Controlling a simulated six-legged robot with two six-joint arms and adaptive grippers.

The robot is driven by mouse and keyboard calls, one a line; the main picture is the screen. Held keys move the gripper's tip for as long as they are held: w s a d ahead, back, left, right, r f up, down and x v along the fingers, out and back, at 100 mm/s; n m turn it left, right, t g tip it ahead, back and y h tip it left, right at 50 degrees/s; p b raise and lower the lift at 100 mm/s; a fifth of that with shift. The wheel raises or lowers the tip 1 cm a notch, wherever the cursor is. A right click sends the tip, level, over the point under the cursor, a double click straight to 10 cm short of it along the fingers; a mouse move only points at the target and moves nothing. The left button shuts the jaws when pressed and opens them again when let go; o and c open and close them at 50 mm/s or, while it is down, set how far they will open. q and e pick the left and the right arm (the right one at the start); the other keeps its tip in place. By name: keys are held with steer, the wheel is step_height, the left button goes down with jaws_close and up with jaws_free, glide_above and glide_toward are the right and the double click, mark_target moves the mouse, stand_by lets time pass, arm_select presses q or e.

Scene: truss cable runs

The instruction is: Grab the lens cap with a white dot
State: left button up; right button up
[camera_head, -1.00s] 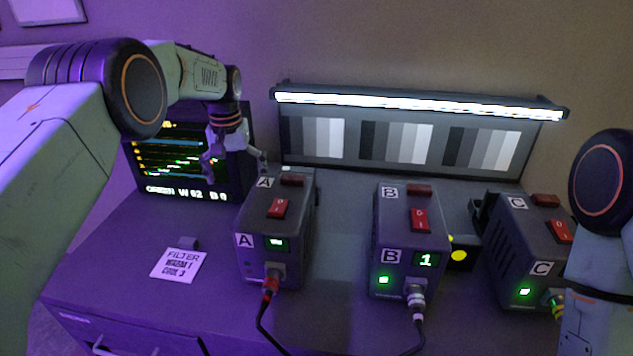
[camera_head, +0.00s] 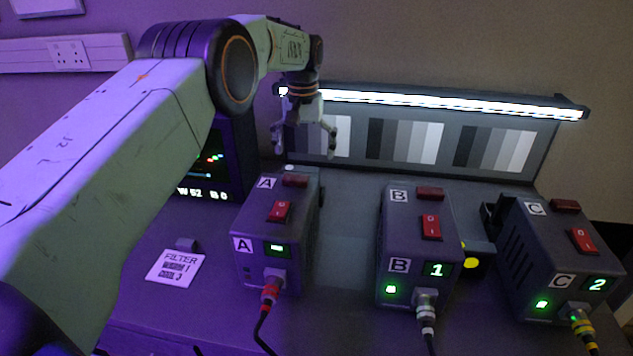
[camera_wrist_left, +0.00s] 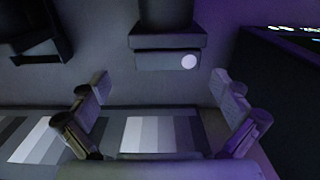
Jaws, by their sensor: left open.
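The lens cap with a white dot (camera_wrist_left: 150,61) shows in the left wrist view as a dark block at the end of a dark barrel, its pale dot on the right part. In the head view only a small pale bit of it (camera_head: 289,168) shows behind box A, which hides the rest. My left gripper (camera_head: 305,150) is open and empty, above and behind box A, in front of the grey chart. In the left wrist view its open fingers (camera_wrist_left: 160,88) are spread on either side below the cap, apart from it. My right gripper is not in view.
Box A (camera_head: 262,222), box B (camera_head: 405,265) and box C (camera_head: 540,250) stand on the desk with cables at their fronts. A dark block with a yellow dot (camera_head: 471,262) sits beside B. A lit chart board (camera_head: 362,168) and a monitor (camera_head: 215,165) stand behind.

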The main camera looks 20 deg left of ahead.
mark_target(301, 170)
arm_select(q)
steer(key=shift+w+d, duration=0.1)
steer(key=shift+d, duration=0.2)
steer(key=shift+s+a+f, duration=0.2)
steer(key=shift+a+f, duration=0.25)
steer(key=shift+f, duration=0.2)
steer(key=shift+s+a+f, duration=0.15)
steer(key=shift+a+f, duration=0.25)
steer(key=shift+f, duration=0.2)
steer(key=shift+a+f, duration=0.1)
steer(key=shift+f, duration=0.15)
steer(key=shift+d+f+b, duration=0.2)
steer(key=shift+f+b, duration=0.1)
steer(key=shift+f, duration=0.1)
step_height(301, 170, down, 3)
steer(key=shift+s+d+f, duration=0.15)
steer(key=shift+f, duration=0.05)
steer(key=shift+a+f, duration=0.35)
steer(key=shift+d+r, duration=0.1)
steer(key=shift+d, duration=0.25)
steer(key=shift+c, duration=2)
steer(key=shift+a, duration=0.25)
steer(key=c, duration=0.4)
steer(key=shift+d, duration=0.2)
steer(key=c, duration=0.3)
